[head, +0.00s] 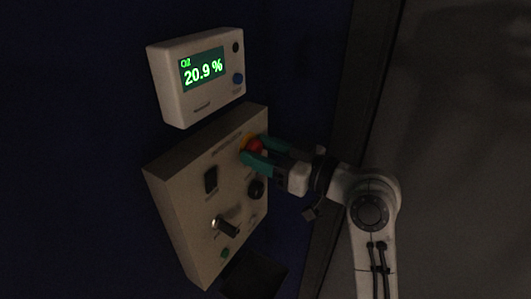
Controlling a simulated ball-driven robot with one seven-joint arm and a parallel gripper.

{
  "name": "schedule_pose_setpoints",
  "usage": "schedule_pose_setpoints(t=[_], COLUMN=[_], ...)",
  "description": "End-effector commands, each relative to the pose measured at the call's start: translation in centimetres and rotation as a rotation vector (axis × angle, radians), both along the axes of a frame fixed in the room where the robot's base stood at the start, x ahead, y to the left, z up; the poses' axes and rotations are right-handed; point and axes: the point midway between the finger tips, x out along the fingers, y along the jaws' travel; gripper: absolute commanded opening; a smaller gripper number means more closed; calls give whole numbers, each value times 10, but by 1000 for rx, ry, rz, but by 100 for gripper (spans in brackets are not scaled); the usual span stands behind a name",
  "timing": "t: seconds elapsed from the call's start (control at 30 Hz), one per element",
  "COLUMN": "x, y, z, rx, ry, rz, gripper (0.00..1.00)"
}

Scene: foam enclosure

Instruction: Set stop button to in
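The stop button (254,145) is a red knob on a yellow base near the top right of a beige control box in the head view. My gripper (257,151) comes in from the right, and its two teal fingers lie on either side of the red knob. The fingers are spread apart, one above and one below it in the picture. Whether they touch the knob cannot be told. The fingers hide part of the knob, so whether it is pressed in cannot be told.
The beige control box (180,212) also carries a black rocker switch (211,180), a black knob (256,189), a lever (228,228) and a green button (225,254). An oxygen display (171,92) reading 20.9 % hangs above. A dark box-like shape (255,274) is below.

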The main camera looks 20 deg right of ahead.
Motion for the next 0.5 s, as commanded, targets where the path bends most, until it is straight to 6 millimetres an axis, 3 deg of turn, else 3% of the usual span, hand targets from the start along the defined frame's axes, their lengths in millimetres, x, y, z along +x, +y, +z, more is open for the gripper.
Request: schedule_pose_setpoints(t=[0.17,0.5], x=[0,-5], y=[0,-5], z=[0,-2], rx=[-1,-1], ry=[1,2], rz=[0,-2], gripper=[69,69])
